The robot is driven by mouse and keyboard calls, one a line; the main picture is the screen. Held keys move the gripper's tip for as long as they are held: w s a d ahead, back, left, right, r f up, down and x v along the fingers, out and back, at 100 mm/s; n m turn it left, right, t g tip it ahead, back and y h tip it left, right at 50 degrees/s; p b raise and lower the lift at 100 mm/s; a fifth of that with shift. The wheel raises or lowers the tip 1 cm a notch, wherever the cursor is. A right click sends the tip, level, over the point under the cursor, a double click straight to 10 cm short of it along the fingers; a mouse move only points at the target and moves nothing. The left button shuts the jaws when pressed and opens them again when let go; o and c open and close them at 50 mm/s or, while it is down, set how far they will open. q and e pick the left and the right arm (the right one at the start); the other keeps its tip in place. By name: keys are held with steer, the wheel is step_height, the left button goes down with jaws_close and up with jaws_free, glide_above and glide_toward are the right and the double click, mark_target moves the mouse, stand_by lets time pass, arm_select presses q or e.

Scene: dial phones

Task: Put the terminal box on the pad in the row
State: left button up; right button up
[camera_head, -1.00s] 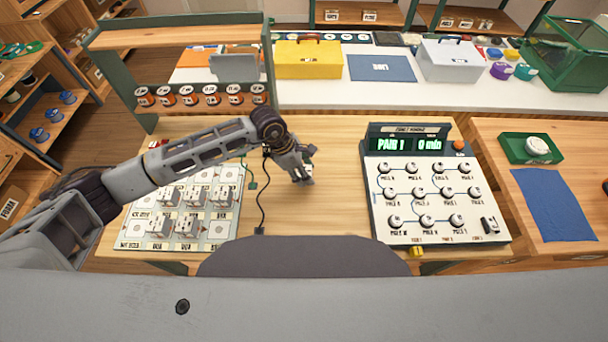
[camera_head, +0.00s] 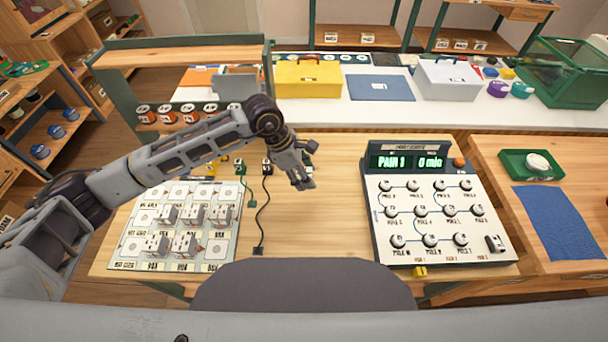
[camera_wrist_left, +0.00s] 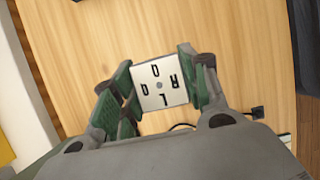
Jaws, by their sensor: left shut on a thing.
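My left gripper (camera_head: 303,180) is over the bare table to the right of the pad board. In the left wrist view its green-lined fingers (camera_wrist_left: 158,88) are shut on a white terminal box (camera_wrist_left: 160,85) with black letters on its face. In the head view the gripper mostly hides this box. The pad board (camera_head: 128,247) lies at the left of the table, with square pads in rows. Several white terminal boxes (camera_head: 184,243) stand on its middle and front pads. Other pads, such as the front right one (camera_head: 216,250), are bare. My right gripper is not in view.
A dark cable (camera_head: 262,215) lies between the board and my gripper. A console (camera_head: 440,225) with several knobs and a green display stands at the right. A rack with small cans (camera_head: 190,117) stands behind the board. The table middle is clear.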

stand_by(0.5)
arm_select(q)
steer(key=shift+s+f+p, duration=0.4)
steer(key=shift+s+f, duration=0.2)
steer(key=shift+s, duration=0.1)
steer(key=shift+s+a+f, duration=0.15)
steer(key=shift+s, duration=0.1)
